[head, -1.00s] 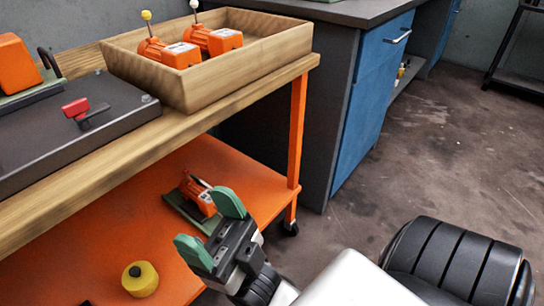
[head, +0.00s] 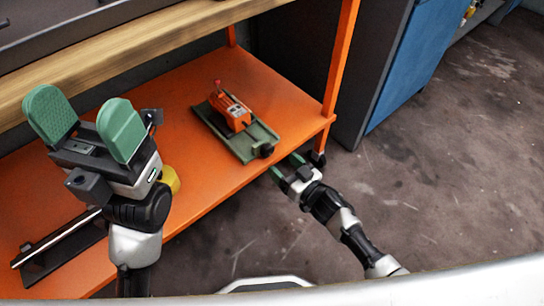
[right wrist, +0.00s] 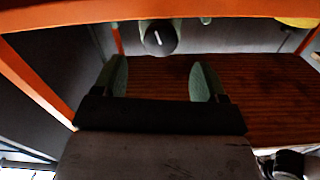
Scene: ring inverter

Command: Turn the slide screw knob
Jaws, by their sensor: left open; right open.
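The slide screw knob (head: 266,150) is a small dark round knob at the near end of a green slide base (head: 257,141). An orange device (head: 236,115) sits on the base, on the orange lower shelf. My right gripper (head: 286,167) is open and empty, just beyond the shelf's front edge near the knob. The right wrist view shows the knob (right wrist: 160,38) ahead of and between its two open green fingers (right wrist: 160,68), apart from both. My left gripper (head: 84,118) is open and empty, high at the left in front of the table.
The orange shelf (head: 185,125) has a front edge and an orange leg (head: 340,65) right of the slide. A yellow object (head: 170,179) is partly hidden by my left gripper. A dark rail piece (head: 60,246) lies at lower left. A blue cabinet (head: 415,65) stands right.

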